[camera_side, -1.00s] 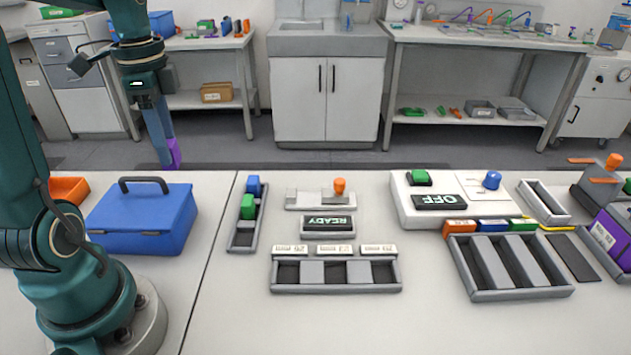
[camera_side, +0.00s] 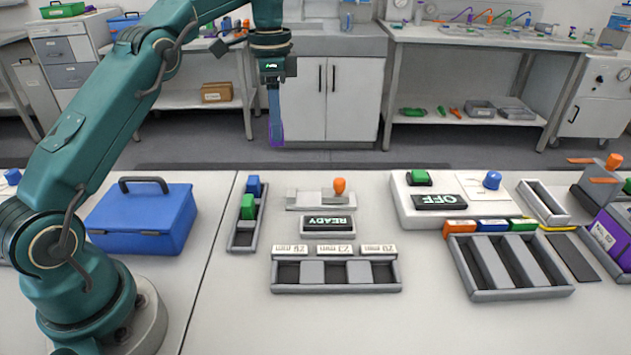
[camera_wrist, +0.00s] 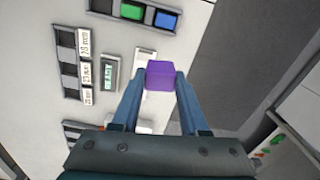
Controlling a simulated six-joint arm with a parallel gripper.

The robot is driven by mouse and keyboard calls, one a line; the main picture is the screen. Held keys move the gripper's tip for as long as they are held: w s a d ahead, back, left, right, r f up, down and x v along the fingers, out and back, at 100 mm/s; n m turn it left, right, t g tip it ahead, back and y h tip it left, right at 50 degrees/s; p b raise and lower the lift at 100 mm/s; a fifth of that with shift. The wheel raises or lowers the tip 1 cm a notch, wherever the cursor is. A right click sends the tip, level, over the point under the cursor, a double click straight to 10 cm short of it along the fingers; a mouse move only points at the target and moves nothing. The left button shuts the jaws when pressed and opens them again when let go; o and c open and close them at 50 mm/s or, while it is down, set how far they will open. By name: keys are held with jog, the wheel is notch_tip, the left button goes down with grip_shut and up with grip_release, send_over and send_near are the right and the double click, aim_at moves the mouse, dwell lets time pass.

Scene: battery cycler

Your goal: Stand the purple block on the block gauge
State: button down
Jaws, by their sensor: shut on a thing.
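My gripper (camera_side: 275,128) is shut on the purple block (camera_side: 276,134) and holds it high, near the back edge of the table. In the wrist view the purple block (camera_wrist: 160,75) sits between my two fingertips. The block gauge (camera_side: 320,199) is a grey stepped piece with an orange knob (camera_side: 339,186), behind the READY display (camera_side: 327,224). The block is up and to the left of the gauge in the side view, apart from it. In the wrist view the gauge is mostly hidden behind the block and fingers.
A narrow tray (camera_side: 233,241) with a green block (camera_side: 248,205) and a blue block (camera_side: 254,186) stands left of the gauge. A three-slot labelled tray (camera_side: 336,288) lies in front. A blue case (camera_side: 143,235) stands at left, and a white OFF unit (camera_side: 403,204) at right.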

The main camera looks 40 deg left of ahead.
jog(key=shift+m, duration=0.9)
jog(key=shift+w+d+f, duration=0.35)
jog(key=shift+d+f, duration=0.65)
jog(key=shift+f, duration=0.8)
jog(key=shift+w+d+f, duration=0.4)
jog(key=shift+d+f, duration=0.65)
jog(key=shift+f, duration=0.8)
jog(key=shift+w+d+f, duration=0.35)
jog(key=shift+d+f, duration=0.65)
jog(key=shift+f, duration=0.8)
jog(key=shift+f, duration=0.2)
jog(key=shift+c, duration=1.7)
grip_release()
